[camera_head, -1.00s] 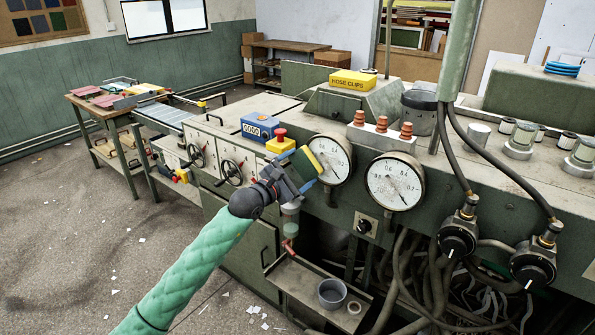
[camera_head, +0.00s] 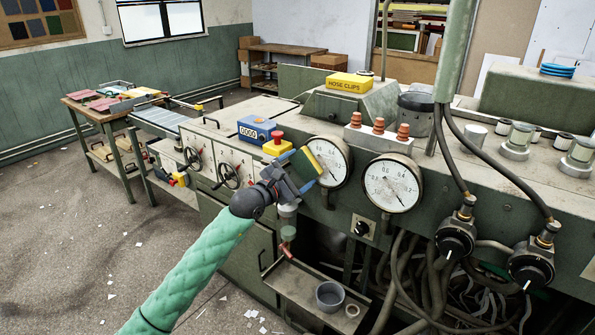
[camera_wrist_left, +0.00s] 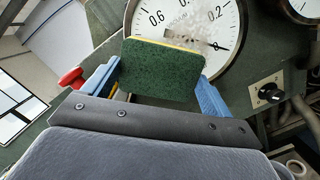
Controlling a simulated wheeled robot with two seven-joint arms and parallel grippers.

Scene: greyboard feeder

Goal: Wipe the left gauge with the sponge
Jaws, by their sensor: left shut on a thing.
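My left gripper (camera_head: 296,168) is shut on a sponge (camera_head: 315,158) with a dark green side and a yellow side. In the left wrist view the sponge (camera_wrist_left: 162,72) sits between the blue fingers, its green side toward the camera. The left gauge (camera_head: 332,163) is a round white dial on the machine front, partly hidden behind the sponge. In the left wrist view the gauge (camera_wrist_left: 190,20) shows a greyish smudge above the sponge. I cannot tell whether the sponge touches the dial. My right gripper is not in view.
A second gauge (camera_head: 393,184) is to the right. A blue counter box (camera_head: 257,129) and a red-topped yellow button box (camera_head: 278,145) stand close above the gripper. A tray (camera_head: 300,287) with a grey cup (camera_head: 330,296) juts out below. Hoses hang at the right.

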